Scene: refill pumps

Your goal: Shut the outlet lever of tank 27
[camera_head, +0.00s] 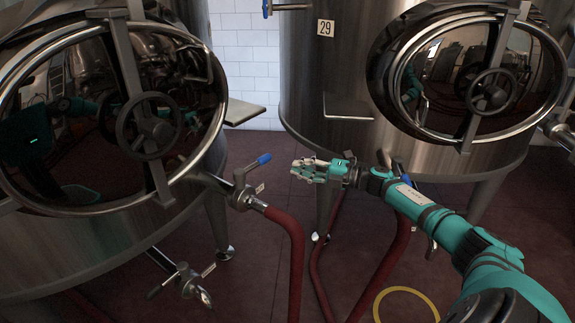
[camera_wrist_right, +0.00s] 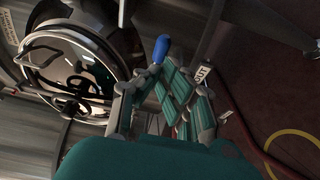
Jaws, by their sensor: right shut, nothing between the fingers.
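The left tank (camera_head: 110,250) has an outlet valve (camera_head: 241,190) with a blue-tipped lever (camera_head: 263,159) slanting up to the right. I cannot see a number on this tank, so I cannot confirm that it is 27. My right gripper (camera_head: 296,170) is shut and empty, just right of the lever tip, with a small gap in the head view. In the right wrist view the blue lever tip (camera_wrist_right: 161,48) shows just beyond the fingertips (camera_wrist_right: 157,72). The valve body is mostly hidden there. My left gripper is not in view.
A tank marked 29 (camera_head: 325,28) stands at the right. A red hose (camera_head: 297,255) hangs from the left outlet, and other hoses cross the floor. A lower valve (camera_head: 184,277) sits below. A yellow ring (camera_head: 405,291) lies on the floor at front right.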

